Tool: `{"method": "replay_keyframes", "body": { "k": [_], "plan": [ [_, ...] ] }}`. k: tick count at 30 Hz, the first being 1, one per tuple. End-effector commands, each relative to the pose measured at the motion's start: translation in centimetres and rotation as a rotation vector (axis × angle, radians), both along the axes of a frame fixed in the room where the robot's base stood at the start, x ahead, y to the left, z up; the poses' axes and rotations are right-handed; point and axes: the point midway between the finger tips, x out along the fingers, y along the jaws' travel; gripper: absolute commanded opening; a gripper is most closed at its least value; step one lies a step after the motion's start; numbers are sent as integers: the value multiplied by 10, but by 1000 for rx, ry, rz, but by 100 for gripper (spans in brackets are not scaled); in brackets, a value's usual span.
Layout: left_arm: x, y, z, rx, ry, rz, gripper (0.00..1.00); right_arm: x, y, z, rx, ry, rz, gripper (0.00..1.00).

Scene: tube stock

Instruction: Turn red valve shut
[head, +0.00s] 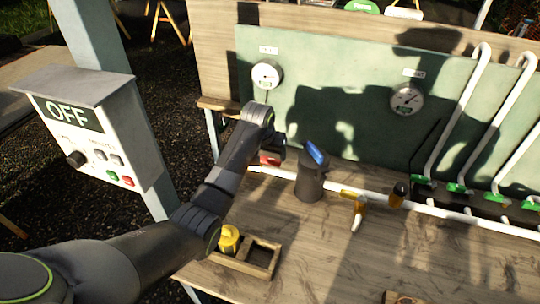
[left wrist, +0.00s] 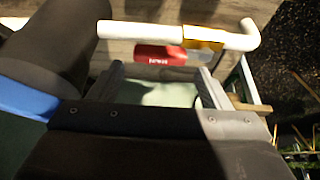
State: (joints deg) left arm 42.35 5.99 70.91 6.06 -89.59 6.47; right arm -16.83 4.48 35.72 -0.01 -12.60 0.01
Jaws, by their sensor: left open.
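The red valve handle (head: 271,158) is on the white pipe at the left end of the bench. It is partly hidden by my left gripper (head: 278,146) in the head view. In the left wrist view the red handle (left wrist: 160,55) carries white lettering and lies across the picture beside a brass-yellow valve body (left wrist: 203,37). My left gripper (left wrist: 160,73) is open, with its two fingers pointing toward the handle and one finger to each side. The handle shows just beyond the fingertips; I cannot tell whether they touch it. My right gripper is not in view.
A dark cylindrical device (head: 311,178) with a blue display stands close right of the gripper. A wooden tray (head: 262,270) holds a yellow object (head: 229,238). A control box (head: 102,130) reads OFF. The green panel (head: 330,75) rises behind.

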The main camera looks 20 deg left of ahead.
Motion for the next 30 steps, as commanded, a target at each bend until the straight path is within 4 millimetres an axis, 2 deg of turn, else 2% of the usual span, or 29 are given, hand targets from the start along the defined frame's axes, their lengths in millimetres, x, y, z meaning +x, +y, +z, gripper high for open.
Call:
{"method": "replay_keyframes", "body": {
  "k": [3,9,21,30],
  "plan": [
    [6,0,-15,1,3,0,71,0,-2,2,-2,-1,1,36],
    [12,-1,-30,0,2,0,71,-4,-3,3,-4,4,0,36],
    [14,-1,-34,0,0,0,71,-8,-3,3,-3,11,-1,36],
    [14,-1,-34,0,0,0,33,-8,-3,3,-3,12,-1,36]
  ]
}}
